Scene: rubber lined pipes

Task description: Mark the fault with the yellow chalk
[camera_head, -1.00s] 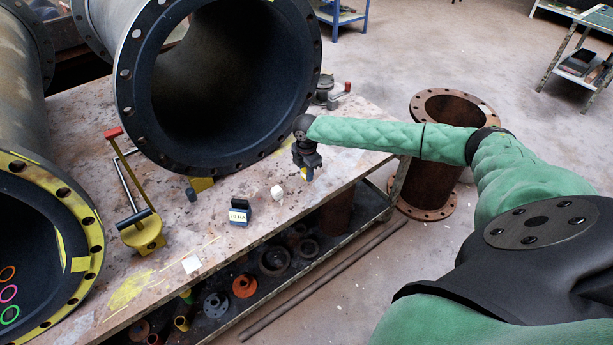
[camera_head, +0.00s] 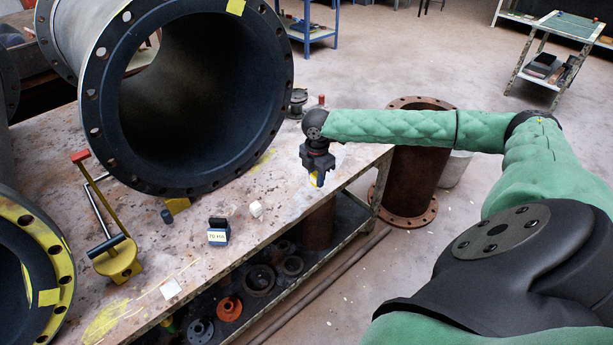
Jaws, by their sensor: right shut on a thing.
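My right gripper (camera_head: 316,180) hangs fingers down over the right end of the workbench (camera_head: 215,275), at its front edge. It is shut on a small yellow piece, the yellow chalk (camera_head: 315,179), which shows between the fingertips. A large rubber-lined pipe (camera_head: 118,130) with a dark bore faces me on the bench. I cannot make out a fault on the visible lining. My left gripper is not in view.
A yellow holder with a red-tipped lever (camera_head: 118,258), a small dark block with a label (camera_head: 218,232), a white cube (camera_head: 256,209) and a white square (camera_head: 171,289) are on the bench. A rusty flanged pipe (camera_head: 415,175) stands on the floor behind my right arm.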

